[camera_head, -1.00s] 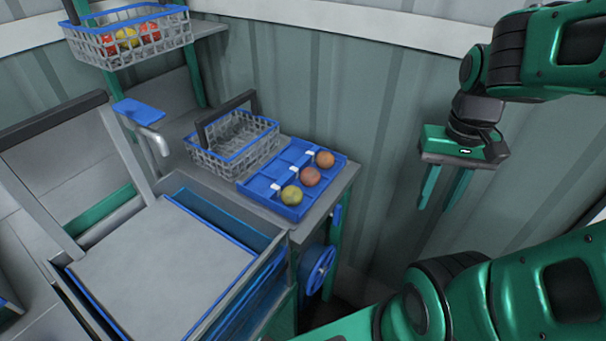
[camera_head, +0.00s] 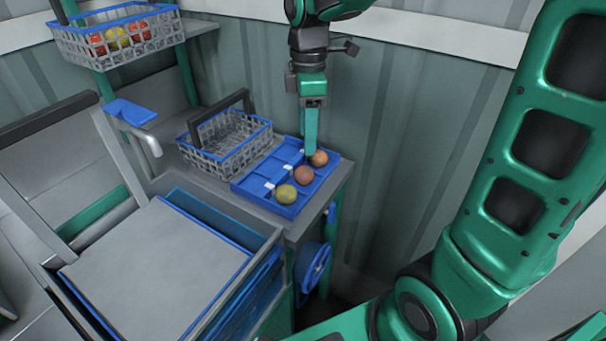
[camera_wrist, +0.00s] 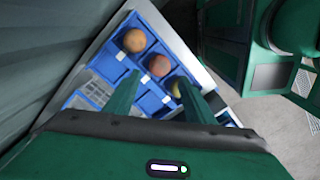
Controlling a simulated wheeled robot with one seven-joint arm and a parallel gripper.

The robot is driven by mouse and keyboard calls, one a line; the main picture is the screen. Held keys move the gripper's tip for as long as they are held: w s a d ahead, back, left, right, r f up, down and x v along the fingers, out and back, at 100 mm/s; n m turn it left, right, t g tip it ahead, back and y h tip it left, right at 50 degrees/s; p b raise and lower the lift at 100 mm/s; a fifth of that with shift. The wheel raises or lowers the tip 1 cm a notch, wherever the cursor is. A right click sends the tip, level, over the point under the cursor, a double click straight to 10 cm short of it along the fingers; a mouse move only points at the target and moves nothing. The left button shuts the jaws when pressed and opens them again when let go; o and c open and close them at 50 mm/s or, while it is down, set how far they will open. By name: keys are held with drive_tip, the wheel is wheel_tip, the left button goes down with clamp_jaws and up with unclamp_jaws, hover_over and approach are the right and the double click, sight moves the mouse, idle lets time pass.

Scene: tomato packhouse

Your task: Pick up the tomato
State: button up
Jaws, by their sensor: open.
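Three tomatoes sit in a row in a blue divided tray (camera_head: 262,190). The far one is orange (camera_head: 319,158), the middle one is reddish orange (camera_head: 303,175), and the near one is yellow-green (camera_head: 286,194). My gripper (camera_head: 311,150) is above the tray's far end, pointing down, with nothing between its fingers. In the wrist view the open fingers (camera_wrist: 155,92) reach toward the tray. The orange tomato (camera_wrist: 134,41) and the reddish one (camera_wrist: 158,66) show plainly there. The yellow-green one (camera_wrist: 176,90) is partly hidden by a finger.
An empty grey basket (camera_head: 222,142) with a raised handle stands beside the tray. A higher basket (camera_head: 122,37) holds red and yellow fruit. A large grey-topped bin (camera_head: 155,265) is in front at left. A corrugated wall stands close behind the tray.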

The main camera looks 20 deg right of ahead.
sight(305, 168)
drive_tip(key=shift+w+a+f, duration=0.15)
drive_tip(key=shift+a+f, duration=0.2)
drive_tip(key=f, duration=1)
drive_tip(key=shift+d, duration=0.2)
drive_tip(key=c, duration=0.5)
